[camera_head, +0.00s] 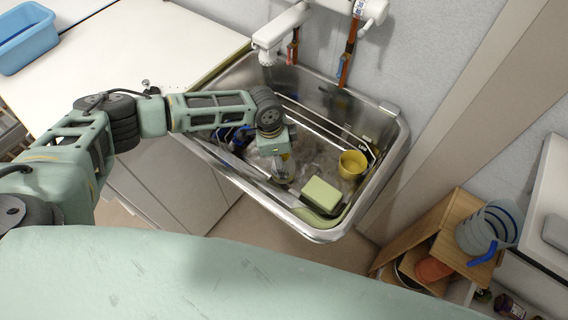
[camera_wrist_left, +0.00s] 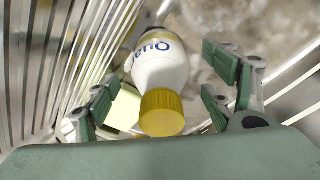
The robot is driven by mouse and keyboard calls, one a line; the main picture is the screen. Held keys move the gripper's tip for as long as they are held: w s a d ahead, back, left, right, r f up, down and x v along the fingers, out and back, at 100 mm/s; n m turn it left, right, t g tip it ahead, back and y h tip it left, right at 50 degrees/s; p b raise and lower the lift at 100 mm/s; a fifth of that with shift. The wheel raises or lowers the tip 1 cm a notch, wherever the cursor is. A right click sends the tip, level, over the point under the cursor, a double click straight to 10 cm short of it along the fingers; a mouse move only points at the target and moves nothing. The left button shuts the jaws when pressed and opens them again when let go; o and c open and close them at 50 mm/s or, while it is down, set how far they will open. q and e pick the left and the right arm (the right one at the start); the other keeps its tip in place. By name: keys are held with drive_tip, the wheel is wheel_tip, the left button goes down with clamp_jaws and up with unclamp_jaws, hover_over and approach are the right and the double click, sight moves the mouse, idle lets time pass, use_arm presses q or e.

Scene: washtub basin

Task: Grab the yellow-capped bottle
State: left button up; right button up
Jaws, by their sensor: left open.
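The white bottle with a ribbed yellow cap (camera_wrist_left: 161,112) lies in the left wrist view with its cap toward me. Blue lettering shows on its white body (camera_wrist_left: 158,62). My left gripper (camera_wrist_left: 160,100) is open, with one finger on each side of the bottle's cap end; I see gaps between the fingers and the bottle. In the head view my left gripper (camera_head: 281,165) points down into the metal basin (camera_head: 318,231), and the bottle is mostly hidden under it. My right gripper is not in view.
A green sponge-like block (camera_head: 321,195) and a yellow cup (camera_head: 352,164) are in the basin near the gripper. The faucet (camera_head: 280,27) stands at the back. A wooden shelf (camera_head: 440,225) with a blue-grey pitcher (camera_head: 487,228) is at right. The white counter (camera_head: 150,50) is largely clear.

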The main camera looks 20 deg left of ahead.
use_arm(q)
drive_tip(key=f, duration=0.3)
drive_tip(key=shift+d, duration=0.25)
drive_tip(key=shift+f, duration=0.45)
drive_tip(key=shift+w+d, duration=0.1)
drive_tip(key=c, duration=1.5)
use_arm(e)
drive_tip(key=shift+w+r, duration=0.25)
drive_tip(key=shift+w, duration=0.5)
